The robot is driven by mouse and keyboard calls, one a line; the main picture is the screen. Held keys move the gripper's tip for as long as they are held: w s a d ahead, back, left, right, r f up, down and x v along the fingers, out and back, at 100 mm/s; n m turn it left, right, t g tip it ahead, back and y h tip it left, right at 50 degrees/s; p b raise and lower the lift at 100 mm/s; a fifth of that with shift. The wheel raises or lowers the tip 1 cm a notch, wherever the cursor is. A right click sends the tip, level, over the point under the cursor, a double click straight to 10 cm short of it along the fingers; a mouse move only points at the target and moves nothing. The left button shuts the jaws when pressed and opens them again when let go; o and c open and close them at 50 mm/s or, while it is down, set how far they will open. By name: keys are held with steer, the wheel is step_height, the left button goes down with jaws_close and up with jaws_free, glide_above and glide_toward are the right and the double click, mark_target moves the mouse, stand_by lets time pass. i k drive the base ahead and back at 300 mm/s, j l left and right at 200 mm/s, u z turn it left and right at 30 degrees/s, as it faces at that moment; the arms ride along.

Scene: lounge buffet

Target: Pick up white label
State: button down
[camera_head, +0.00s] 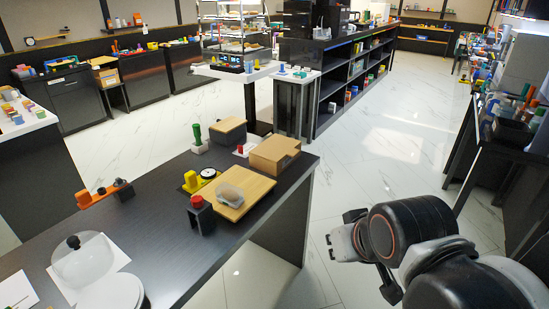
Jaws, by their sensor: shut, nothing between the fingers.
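I cannot single out the white label with certainty. Flat white pieces lie on the near dark table (125,229): a white card (15,291) at the lower left edge, and a white sheet (120,256) under a clear dome with a black knob (84,262). A small white piece with a red part (242,151) sits near the table's far end. My gripper (335,243) is shut and empty. It hangs over the floor to the right of the table, apart from all of these. Its fingertips are small and partly hidden by my arm.
The table also holds a wooden board (240,200) with a translucent container, a cardboard box (275,153), a yellow piece with a dial (196,181), a black block with a red top (200,215) and white plates (110,292). A cluttered counter (507,132) stands at right. Marble floor (385,165) lies clear between.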

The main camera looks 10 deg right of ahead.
mark_target(245, 150)
steer(key=i+u, duration=0.15)
steer(key=u, duration=0.55)
steer(key=i+l+u, duration=0.4)
steer(key=l, duration=0.2)
steer(key=i+l+u, duration=0.2)
steer(key=l, duration=0.15)
steer(key=l+u, duration=0.2)
steer(key=l, duration=0.15)
steer(key=i+l, duration=0.2)
steer(key=l, duration=0.15)
steer(key=i+l, duration=0.25)
steer(key=l, duration=0.15)
